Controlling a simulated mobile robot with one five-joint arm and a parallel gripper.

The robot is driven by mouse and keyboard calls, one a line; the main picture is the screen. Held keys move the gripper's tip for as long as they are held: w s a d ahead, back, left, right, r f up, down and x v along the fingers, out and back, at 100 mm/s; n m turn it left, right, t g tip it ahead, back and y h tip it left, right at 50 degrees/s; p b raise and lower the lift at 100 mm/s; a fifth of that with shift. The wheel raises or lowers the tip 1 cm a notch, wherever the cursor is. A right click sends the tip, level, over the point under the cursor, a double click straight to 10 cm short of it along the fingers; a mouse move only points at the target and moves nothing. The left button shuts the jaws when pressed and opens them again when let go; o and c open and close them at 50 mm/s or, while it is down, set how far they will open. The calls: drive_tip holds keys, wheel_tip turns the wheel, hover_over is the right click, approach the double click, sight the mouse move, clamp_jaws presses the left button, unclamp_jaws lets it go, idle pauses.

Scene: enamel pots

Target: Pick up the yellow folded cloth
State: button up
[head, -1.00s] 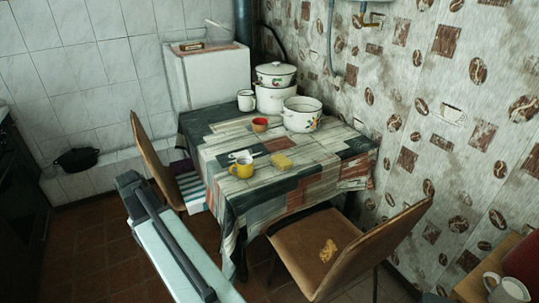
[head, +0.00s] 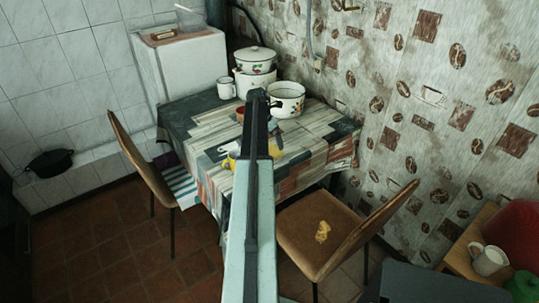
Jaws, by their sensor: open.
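The yellow folded cloth (head: 279,154) lies on the patchwork-covered table (head: 321,142). Only a small part of it shows, just right of my raised arm, which hides the rest. My arm rises through the middle of the view, in front of the table. I cannot make out my gripper's fingers; the arm hides whatever is behind its upper end. Nothing is seen held.
A yellow mug (head: 230,161) shows partly just left of my arm. A red bowl (head: 240,114), a white mug (head: 226,89) and enamel pots (head: 287,98) stand farther back. Chairs (head: 141,165) flank the table at left and front right (head: 340,235).

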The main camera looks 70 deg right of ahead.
sight(272, 150)
drive_tip(key=shift+w+f, duration=0.15)
drive_tip(key=shift+f, duration=0.25)
wheel_tip(272, 150, down, 5)
drive_tip(key=b, duration=0.5)
drive_tip(key=shift+a+f, duration=0.1)
drive_tip(key=shift+s+f, duration=0.1)
drive_tip(key=shift+s, duration=0.1)
drive_tip(key=shift+r, duration=0.2)
drive_tip(key=c, duration=1.1)
drive_tip(key=shift+r, duration=0.15)
